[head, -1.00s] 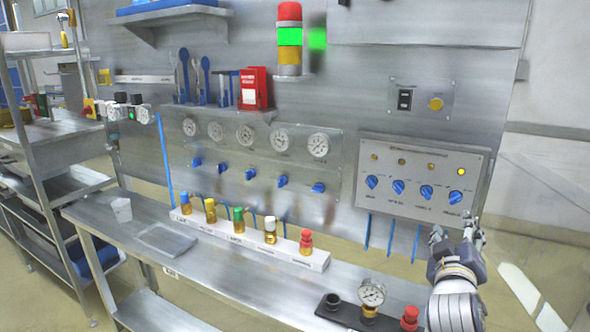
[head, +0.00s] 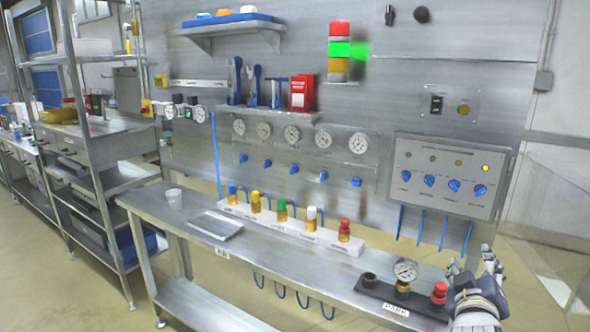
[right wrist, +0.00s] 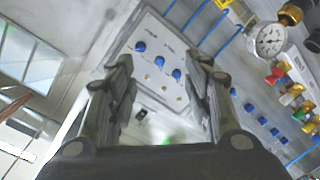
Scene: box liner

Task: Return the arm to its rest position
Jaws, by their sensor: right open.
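My right gripper (head: 472,268) is at the lower right of the head view, in front of the wall and beside the right end of the bench. In the right wrist view its two fingers (right wrist: 165,100) are spread apart with nothing between them. Beyond the fingers is the control box (right wrist: 150,62) with blue knobs, which in the head view is the grey panel (head: 430,208) above and left of the gripper. The gripper touches no object that I can see. My left gripper is not in view.
A metal bench (head: 180,207) runs along the wall. On it are a white rack (head: 270,228) of coloured fittings and a dark block (head: 385,298) with a gauge (head: 405,271) and a red-capped fitting (head: 438,294), close to my right gripper. Shelving (head: 100,160) stands at left; open floor lies in front.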

